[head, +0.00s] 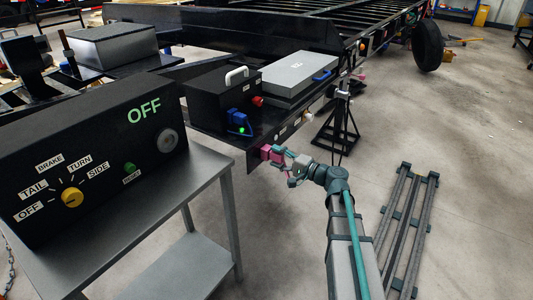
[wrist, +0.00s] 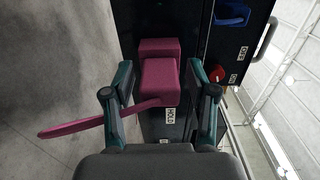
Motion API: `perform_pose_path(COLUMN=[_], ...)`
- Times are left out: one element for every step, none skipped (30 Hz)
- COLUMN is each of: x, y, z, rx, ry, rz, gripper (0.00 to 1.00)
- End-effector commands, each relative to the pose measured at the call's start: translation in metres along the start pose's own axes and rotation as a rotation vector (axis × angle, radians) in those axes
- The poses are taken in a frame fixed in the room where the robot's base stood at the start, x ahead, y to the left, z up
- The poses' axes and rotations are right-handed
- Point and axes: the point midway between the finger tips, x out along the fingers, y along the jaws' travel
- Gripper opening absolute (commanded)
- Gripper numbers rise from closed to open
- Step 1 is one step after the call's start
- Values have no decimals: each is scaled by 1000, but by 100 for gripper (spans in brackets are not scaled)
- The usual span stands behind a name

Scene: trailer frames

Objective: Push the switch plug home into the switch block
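The pink switch plug (wrist: 158,82) is in the middle of the wrist view, with a pink cord running off to the left. Just beyond it is a wider pink block (wrist: 158,47), seemingly the switch block. The two look lined up and close; I cannot tell if a gap is left between them. In the head view the pink pieces (head: 271,154) are at the front edge of the black trailer frame. My gripper (wrist: 160,72) has one finger on each side of the plug, with visible space on both sides. It also shows in the head view (head: 283,161).
A black box (head: 222,98) with a white handle and blue connector (head: 238,123) sits above the frame edge. A red knob (wrist: 217,74) is to the plug's right. A control box (head: 90,160) on a steel table stands at left. Metal rails (head: 410,225) lie on the floor.

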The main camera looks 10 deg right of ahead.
Motion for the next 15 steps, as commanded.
perform_pose_path(x=[0, 0, 0, 0, 0, 0, 0, 0, -1, -2, -3, -6, -8, -11, -16], y=[0, 0, 0, 0, 0, 0, 0, 0, 0, 0, 0, 0, 0, 0, 0], z=[0, 0, 0, 0, 0, 0, 0, 0, 0, 0, 0, 0, 0, 1, 1], rx=[0, 0, 0, 0, 0, 0, 0, 0, 0, 0, 0, 0, 0, 0, 0], ry=[0, 0, 0, 0, 0, 0, 0, 0, 0, 0, 0, 0, 0, 0, 1], rz=[0, 0, 0, 0, 0, 0, 0, 0, 0, 0, 0, 0, 0, 0, 0], gripper=[63, 63, 63, 63, 63, 63, 63, 63, 63, 63, 63, 63, 63, 63, 63])
